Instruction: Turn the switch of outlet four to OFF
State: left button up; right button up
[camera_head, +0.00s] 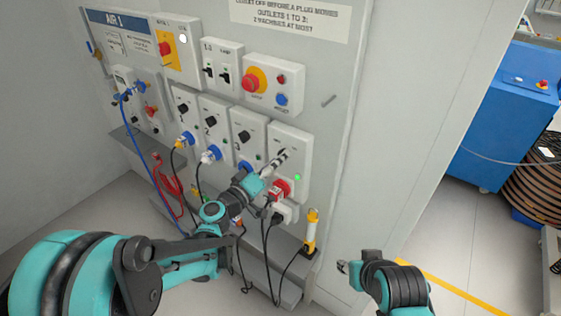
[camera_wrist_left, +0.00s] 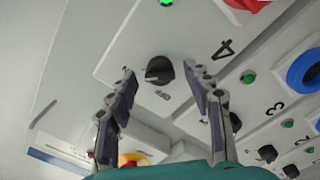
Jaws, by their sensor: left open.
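The outlet four panel (camera_head: 299,140) is the rightmost of the lower row in the head view, with a lit green lamp (camera_head: 297,178) and a red socket (camera_head: 281,188). In the left wrist view, its black rotary switch (camera_wrist_left: 158,70) is beside the printed 4. My left gripper (camera_head: 283,153) is open in front of this panel and hides the switch in the head view. In the left wrist view, the fingers (camera_wrist_left: 160,74) stand on either side of the switch; contact cannot be told. My right gripper (camera_head: 343,267) is low at the right, its jaws unclear.
Outlet three (camera_head: 247,126) adjoins on the left, with its own switch. A red emergency button (camera_head: 256,80) sits above. A blue cabinet (camera_head: 505,120) is farther right.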

pick_arm(q)
jog(key=shift+w+d, duration=0.35)
jog(key=shift+w, duration=0.2)
jog(key=c, duration=1.1)
jog(key=shift+n, duration=0.3)
jog(key=shift+c, duration=0.2)
jog(key=shift+n+b, duration=0.65)
jog(key=shift+n, duration=7.95)
